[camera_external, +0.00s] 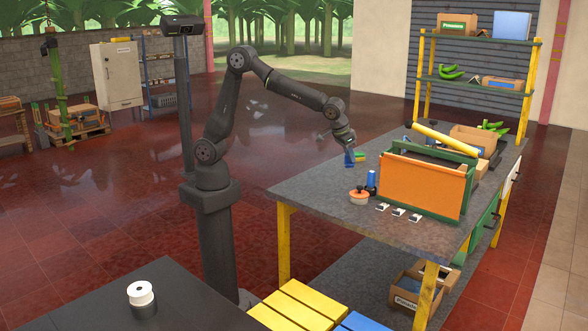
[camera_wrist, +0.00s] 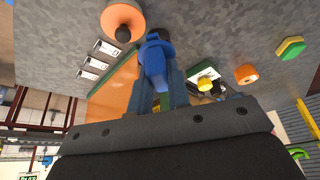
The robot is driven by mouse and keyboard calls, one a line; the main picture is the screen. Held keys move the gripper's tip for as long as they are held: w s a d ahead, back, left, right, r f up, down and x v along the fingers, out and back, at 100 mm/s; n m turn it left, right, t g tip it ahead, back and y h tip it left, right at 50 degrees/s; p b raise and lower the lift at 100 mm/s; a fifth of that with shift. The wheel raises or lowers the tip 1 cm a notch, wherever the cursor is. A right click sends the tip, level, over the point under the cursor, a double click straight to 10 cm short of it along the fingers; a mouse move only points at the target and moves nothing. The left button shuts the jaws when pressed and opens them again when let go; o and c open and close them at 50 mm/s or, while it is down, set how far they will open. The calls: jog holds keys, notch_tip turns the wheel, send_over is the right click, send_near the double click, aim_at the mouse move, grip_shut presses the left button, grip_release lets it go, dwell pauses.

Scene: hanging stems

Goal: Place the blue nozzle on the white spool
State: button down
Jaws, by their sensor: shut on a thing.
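The blue nozzle (camera_wrist: 154,62) sits between the two fingers of my gripper (camera_wrist: 158,88) in the wrist view. In the external view my gripper (camera_external: 350,152) is over the far left part of the grey workbench, with the blue nozzle (camera_external: 349,160) at its tip. My gripper is shut on the nozzle; whether the nozzle touches the bench is hard to tell. The white spool (camera_external: 141,293) stands upright on a separate black table (camera_external: 185,290) at the lower left, far from my gripper. The spool is not in the wrist view.
On the grey workbench (camera_external: 320,190) are an orange round piece (camera_external: 359,196), a blue cylinder (camera_external: 371,180), small white-and-black parts (camera_external: 399,212) and an orange-and-green crate (camera_external: 425,183). Yellow and blue slats (camera_external: 300,302) lie between bench and black table. The black table around the spool looks clear.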

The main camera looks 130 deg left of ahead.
jog(key=w+d+r+m+t+h, duration=0.1)
jog(key=w+d+m, duration=0.35)
jog(key=d, duration=0.75)
jog(key=w+d+r+m+t+h, duration=0.1)
jog(key=w+d, duration=0.6)
jog(key=d, duration=0.6)
jog(key=w+d+r+m+h, duration=0.1)
jog(key=d+m, duration=0.4)
jog(key=d, duration=1.7)
jog(key=s+d+r+m+h, duration=0.1)
jog(key=s+d+m, duration=0.25)
jog(key=d, duration=0.95)
jog(key=s+d+r+m+h, duration=0.15)
jog(key=s+d, duration=0.35)
jog(key=d, duration=0.8)
jog(key=s+d+m+g+h, duration=0.15)
jog(key=s+d+m, duration=0.35)
jog(key=s+d, duration=1.3)
send_near(137, 294)
jog(key=shift+w+d+r+t, duration=0.15)
jog(key=shift+w+d+t, duration=0.1)
jog(key=shift+w+d, duration=0.25)
jog(key=shift+s+d+f, duration=0.1)
jog(key=shift+f, duration=1.85)
jog(key=shift+f, duration=0.15)
